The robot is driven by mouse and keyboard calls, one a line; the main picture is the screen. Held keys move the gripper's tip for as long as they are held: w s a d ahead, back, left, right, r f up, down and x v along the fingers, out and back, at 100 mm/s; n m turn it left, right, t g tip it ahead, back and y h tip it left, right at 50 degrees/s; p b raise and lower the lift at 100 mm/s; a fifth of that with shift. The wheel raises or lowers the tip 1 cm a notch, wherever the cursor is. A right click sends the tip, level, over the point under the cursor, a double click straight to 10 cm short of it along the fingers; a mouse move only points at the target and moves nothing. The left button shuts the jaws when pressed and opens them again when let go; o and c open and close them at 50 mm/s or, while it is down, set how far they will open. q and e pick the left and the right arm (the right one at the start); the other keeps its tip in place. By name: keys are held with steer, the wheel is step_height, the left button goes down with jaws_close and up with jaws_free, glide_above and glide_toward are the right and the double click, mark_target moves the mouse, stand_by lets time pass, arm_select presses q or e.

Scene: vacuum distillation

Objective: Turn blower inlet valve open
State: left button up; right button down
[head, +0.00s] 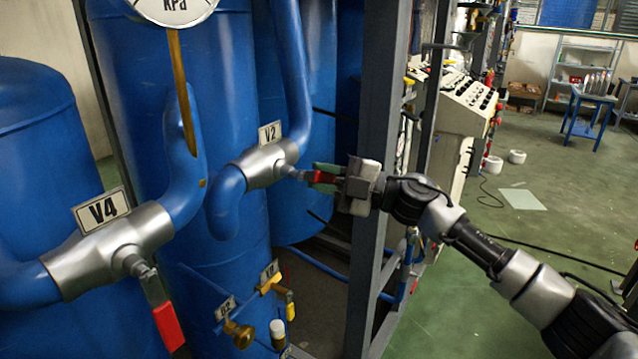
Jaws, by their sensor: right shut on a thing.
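The V2 valve (262,165) is a silver body on a blue pipe, with a white V2 label (270,132) above it. Its lever has a red handle (322,177) that points to the right. My right gripper (325,175) is shut on this red handle, with one finger visible behind it. No label in view reads blower inlet. My left gripper is not in view.
Blue tanks (140,100) fill the left side. A dark grey frame post (375,220) stands close to my right gripper. Small brass valves (240,333) sit low at centre. A control panel (465,100) stands behind; green floor (470,320) is open at right.

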steer(key=shift+w+d+r+n+g+h+p, duration=0.15)
steer(key=shift+r+n+h, duration=0.2)
steer(key=shift+n, duration=0.35)
steer(key=shift+r+n+g+h+p, duration=0.1)
steer(key=shift+r+n+h, duration=0.1)
steer(key=shift+r+n, duration=0.4)
steer(key=shift+w+d+r+n+g+h+p, duration=0.15)
steer(key=shift+r+n+h, duration=0.1)
steer(key=shift+n, duration=0.55)
steer(key=shift+a, duration=0.1)
steer(key=c, duration=1)
jaws_free()
steer(key=shift+r, duration=0.1)
steer(key=shift+o, duration=0.2)
steer(key=b+v, duration=0.4)
steer(key=v, duration=0.6)
steer(key=shift+d, duration=0.4)
steer(key=shift+s, duration=0.1)
